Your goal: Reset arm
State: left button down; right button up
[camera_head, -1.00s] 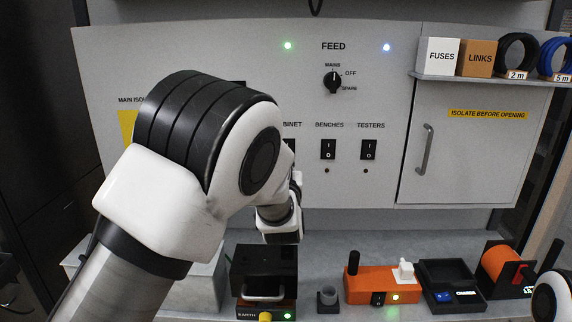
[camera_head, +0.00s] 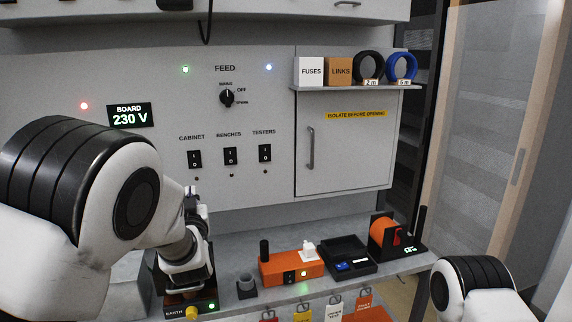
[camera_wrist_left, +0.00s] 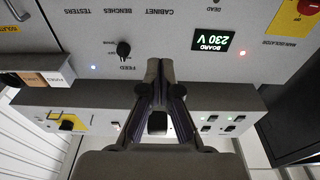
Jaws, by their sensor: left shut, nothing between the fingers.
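My left arm comes in from the left in the head view. Its gripper (camera_head: 193,195) is mostly hidden behind the wrist, in front of the grey panel (camera_head: 225,165). In the left wrist view, which shows the panel upside down, the left gripper (camera_wrist_left: 159,66) has its fingers together with nothing between them. The FEED selector knob (camera_head: 227,97) is on the panel, and it also shows in the left wrist view (camera_wrist_left: 123,49). A board display (camera_head: 129,116) reads 230 V. Part of my right arm shows at the lower right; its gripper is out of view.
A shelf (camera_head: 350,88) holds boxes and cable coils. The cabinet door (camera_head: 350,155) is shut. Tags hang along the bench front.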

pick_arm(q)
jog(key=s+a+f+m+g+h, duration=0.1)
jog(key=s+f+g, duration=0.3)
jog(key=f, duration=0.8)
jog(key=s+a+f+g+h+b, duration=0.15)
jog(key=s+f, duration=0.45)
jog(key=f, duration=0.6)
jog(key=s+a+f+m+g+h, duration=0.15)
jog(key=s+f+g, duration=0.35)
jog(key=f, duration=0.6)
jog(key=s+f+g, duration=0.4)
jog(key=s+f, duration=0.3)
jog(key=s, duration=0.8)
jog(key=s+f+g+h, duration=0.1)
jog(key=s+f+g, duration=0.3)
jog(key=s, duration=1.2)
notch_tip(320, 180, down, 3)
jog(key=shift+s+d+f+b, duration=0.15)
jog(key=shift+s+d+b, duration=0.1)
jog(key=shift+b, duration=0.15)
pick_arm(e)
jog(key=shift+w+f, duration=0.2)
jog(key=shift+f, duration=0.95)
pick_arm(q)
jog(key=shift+h, duration=0.3)
